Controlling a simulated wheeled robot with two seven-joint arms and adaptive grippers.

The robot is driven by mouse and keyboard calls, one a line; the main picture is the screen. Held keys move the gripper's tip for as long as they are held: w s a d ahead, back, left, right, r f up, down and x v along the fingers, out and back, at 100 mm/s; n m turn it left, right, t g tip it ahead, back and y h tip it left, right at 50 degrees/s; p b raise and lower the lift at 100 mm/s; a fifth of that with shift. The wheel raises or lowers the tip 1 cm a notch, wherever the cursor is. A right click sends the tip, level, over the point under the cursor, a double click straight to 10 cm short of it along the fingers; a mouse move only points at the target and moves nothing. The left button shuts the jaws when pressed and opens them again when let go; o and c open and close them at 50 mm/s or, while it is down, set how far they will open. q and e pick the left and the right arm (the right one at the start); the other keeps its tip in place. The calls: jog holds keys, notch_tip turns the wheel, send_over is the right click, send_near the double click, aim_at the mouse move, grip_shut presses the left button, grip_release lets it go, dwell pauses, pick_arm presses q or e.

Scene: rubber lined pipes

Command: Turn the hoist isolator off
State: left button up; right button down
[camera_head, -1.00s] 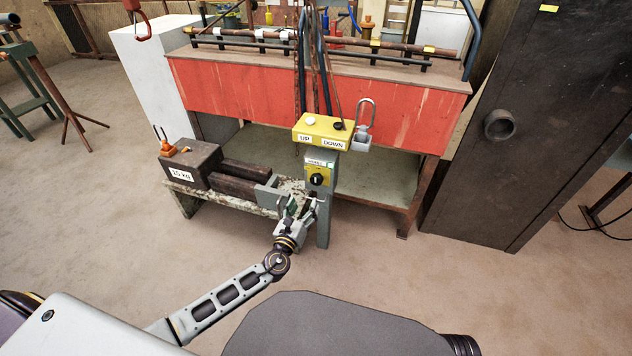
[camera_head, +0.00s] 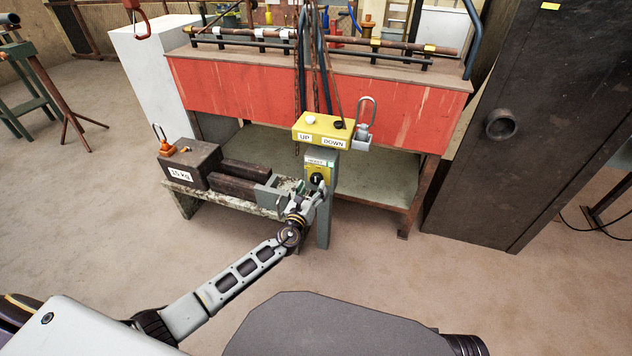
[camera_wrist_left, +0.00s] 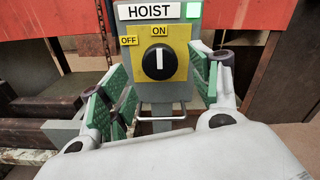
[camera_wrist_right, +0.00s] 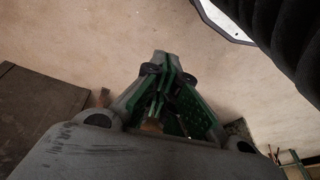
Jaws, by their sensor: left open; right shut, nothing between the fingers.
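The hoist isolator is a yellow plate with a black rotary knob (camera_wrist_left: 158,61) on a grey post. In the left wrist view its white line points up at the ON label (camera_wrist_left: 159,30); the OFF label (camera_wrist_left: 129,40) is to the left. A HOIST sign (camera_wrist_left: 150,11) and a lit green square (camera_wrist_left: 193,10) are above. My left gripper (camera_head: 313,190) is open just in front of the plate, its green-padded fingers either side of the knob and apart from it. In the right wrist view my right gripper (camera_wrist_right: 160,85) is shut and empty above the floor.
A 15 kg block (camera_head: 190,165) on a low bench is to the left. A red-fronted workbench (camera_head: 260,90) stands behind. Floor in front is clear.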

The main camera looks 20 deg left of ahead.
aim_at(315, 181)
pick_arm(q)
jog(key=shift+w+b, duration=0.4)
jog(key=shift+w, duration=2.2)
pick_arm(e)
jog(key=shift+s+a+r, duration=0.1)
jog(key=shift+a+r, duration=0.05)
jog(key=shift+r, duration=0.6)
pick_arm(q)
jog(key=c, duration=1)
jog(key=shift+c, duration=0.2)
